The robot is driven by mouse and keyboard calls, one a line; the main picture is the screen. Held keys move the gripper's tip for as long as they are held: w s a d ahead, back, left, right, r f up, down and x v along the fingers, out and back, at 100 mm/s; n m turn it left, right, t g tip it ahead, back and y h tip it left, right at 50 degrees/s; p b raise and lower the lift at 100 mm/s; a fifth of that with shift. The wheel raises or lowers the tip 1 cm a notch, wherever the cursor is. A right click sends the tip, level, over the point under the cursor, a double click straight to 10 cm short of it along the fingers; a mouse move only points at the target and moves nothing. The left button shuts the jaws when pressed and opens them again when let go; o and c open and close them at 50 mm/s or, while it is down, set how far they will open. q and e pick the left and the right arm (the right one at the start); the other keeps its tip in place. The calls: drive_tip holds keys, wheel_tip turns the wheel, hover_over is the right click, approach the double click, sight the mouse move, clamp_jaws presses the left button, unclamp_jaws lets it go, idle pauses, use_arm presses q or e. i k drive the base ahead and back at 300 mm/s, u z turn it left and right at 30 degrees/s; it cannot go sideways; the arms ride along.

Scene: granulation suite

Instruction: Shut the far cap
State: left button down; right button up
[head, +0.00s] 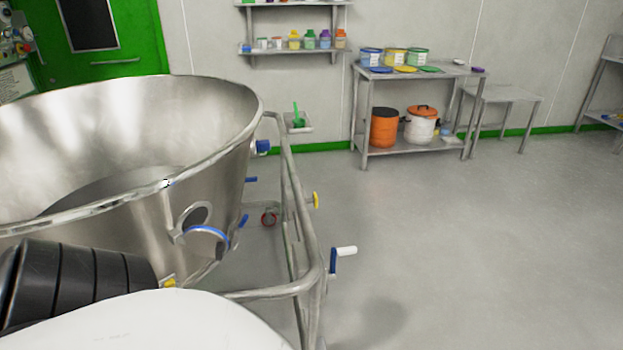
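A large steel bowl (225,125) fills the left of the head view. On its near right side is a round port (197,214), with a blue-edged round piece (208,232) at its lower edge. That piece looks like a cap hanging open, but I cannot be sure. Farther along the bowl's right side is a blue fitting (263,147), partly behind the frame rail. I cannot tell whether it is the far cap, or whether it is open or shut. Neither of my grippers shows. A black ribbed part, probably of my arm, is at the lower left.
A tubular steel frame (312,240) surrounds the bowl's right side, with a white-handled crank (343,251) and a yellow knob (316,200) sticking out. A bench (375,152) with tubs and drums stands at the back wall. The floor (470,240) to the right is clear.

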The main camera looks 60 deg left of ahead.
sight(202, 240)
drive_tip(key=z, duration=0.3)
drive_tip(key=k, duration=0.65)
drive_tip(key=u, duration=2.25)
